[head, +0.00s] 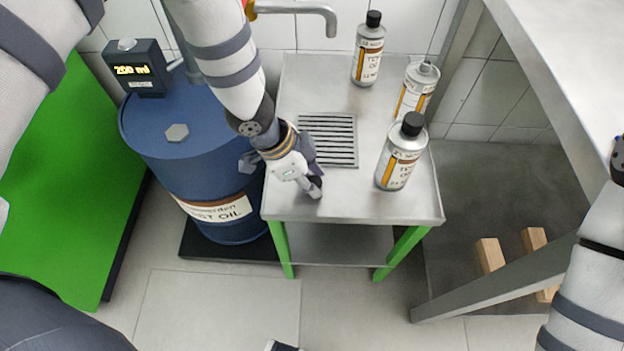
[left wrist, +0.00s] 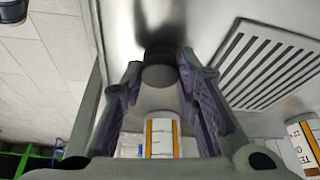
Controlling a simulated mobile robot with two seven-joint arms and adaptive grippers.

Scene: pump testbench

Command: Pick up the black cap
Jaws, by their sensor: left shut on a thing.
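My left gripper (head: 312,188) is over the front left part of the small metal table, left of the front bottle. In the left wrist view its two purple-grey fingers (left wrist: 160,80) close on a black cap (left wrist: 160,72) from both sides. In the head view I cannot make out this cap. The middle bottle (head: 415,90) shows a bare grey top without a black cap. The back bottle (head: 368,52) and the front bottle (head: 400,155) each wear a black cap. My right gripper is not in view.
The small metal table (head: 350,207) has a slotted drain grille (head: 328,140) and a tap (head: 310,10) behind it. A blue oil drum (head: 205,175) with a "200 ml" display (head: 140,70) stands left. A grey bench (head: 570,50) is at the right. The floor in front is clear.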

